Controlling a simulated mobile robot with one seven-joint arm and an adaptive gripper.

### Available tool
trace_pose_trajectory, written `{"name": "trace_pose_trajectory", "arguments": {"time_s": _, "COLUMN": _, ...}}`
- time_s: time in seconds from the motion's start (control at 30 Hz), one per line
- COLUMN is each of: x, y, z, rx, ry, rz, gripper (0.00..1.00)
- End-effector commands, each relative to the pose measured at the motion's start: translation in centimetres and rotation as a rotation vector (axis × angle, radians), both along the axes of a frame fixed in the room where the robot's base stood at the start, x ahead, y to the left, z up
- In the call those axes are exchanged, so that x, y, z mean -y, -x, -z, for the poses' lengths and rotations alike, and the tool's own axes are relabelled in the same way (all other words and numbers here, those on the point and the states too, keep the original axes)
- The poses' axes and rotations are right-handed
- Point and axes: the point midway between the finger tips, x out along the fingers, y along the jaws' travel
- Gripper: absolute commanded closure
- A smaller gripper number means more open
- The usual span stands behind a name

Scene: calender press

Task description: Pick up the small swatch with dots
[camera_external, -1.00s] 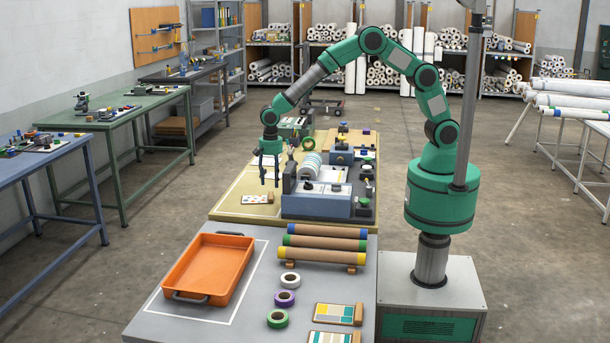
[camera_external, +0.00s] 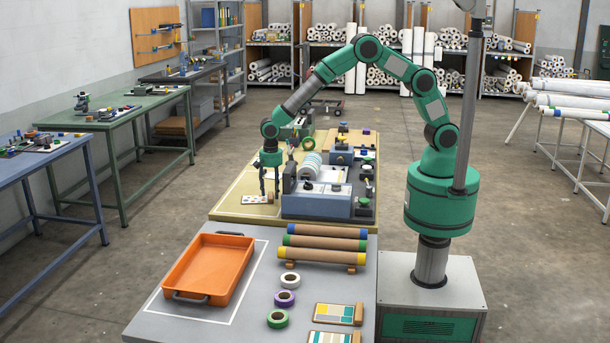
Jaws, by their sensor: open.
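The small swatch with dots (camera_external: 254,199) lies flat on the yellowish table top, left of the blue-grey press. It is a white card with coloured dots and a brown strip at its right end. My gripper (camera_external: 269,195) points straight down over the right end of the swatch, with its fingers apart. The fingertips are close to the brown strip. I cannot tell whether they touch it. The fingers partly hide that end.
The calender press (camera_external: 318,203) stands just right of my gripper. The yellowish surface left of the swatch is clear.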

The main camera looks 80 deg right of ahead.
Motion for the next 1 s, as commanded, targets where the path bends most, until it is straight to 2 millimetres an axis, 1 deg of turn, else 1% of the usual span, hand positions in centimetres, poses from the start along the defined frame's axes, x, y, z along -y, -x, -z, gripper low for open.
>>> {"name": "trace_pose_trajectory", "arguments": {"time_s": 0.03, "x": -0.01, "y": -0.01, "z": 0.56, "rx": 0.000, "ry": 0.000, "rz": 0.000, "gripper": 0.51}}
{"name": "trace_pose_trajectory", "arguments": {"time_s": 0.17, "x": -0.02, "y": -0.03, "z": 1.08, "rx": 0.001, "ry": 0.000, "rz": 0.000, "gripper": 0.51}}
{"name": "trace_pose_trajectory", "arguments": {"time_s": 0.7, "x": -0.02, "y": -0.03, "z": 1.04, "rx": 0.001, "ry": 0.000, "rz": 0.000, "gripper": 0.51}}
{"name": "trace_pose_trajectory", "arguments": {"time_s": 0.77, "x": -0.02, "y": -0.03, "z": 1.03, "rx": 0.001, "ry": 0.000, "rz": 0.000, "gripper": 0.63}}
{"name": "trace_pose_trajectory", "arguments": {"time_s": 0.8, "x": -0.02, "y": -0.03, "z": 1.03, "rx": 0.001, "ry": 0.000, "rz": 0.000, "gripper": 0.71}}
{"name": "trace_pose_trajectory", "arguments": {"time_s": 0.87, "x": -0.02, "y": -0.03, "z": 1.03, "rx": 0.001, "ry": 0.000, "rz": 0.000, "gripper": 0.83}}
{"name": "trace_pose_trajectory", "arguments": {"time_s": 0.9, "x": -0.02, "y": -0.03, "z": 1.03, "rx": 0.001, "ry": 0.000, "rz": 0.000, "gripper": 0.91}}
{"name": "trace_pose_trajectory", "arguments": {"time_s": 0.93, "x": -0.02, "y": -0.03, "z": 1.03, "rx": 0.001, "ry": 0.000, "rz": 0.000, "gripper": 0.97}}
{"name": "trace_pose_trajectory", "arguments": {"time_s": 0.97, "x": -0.02, "y": -0.03, "z": 1.03, "rx": 0.001, "ry": 0.000, "rz": 0.000, "gripper": 1.00}}
{"name": "trace_pose_trajectory", "arguments": {"time_s": 1.0, "x": -0.02, "y": -0.04, "z": 1.02, "rx": 0.001, "ry": 0.000, "rz": 0.000, "gripper": 1.00}}
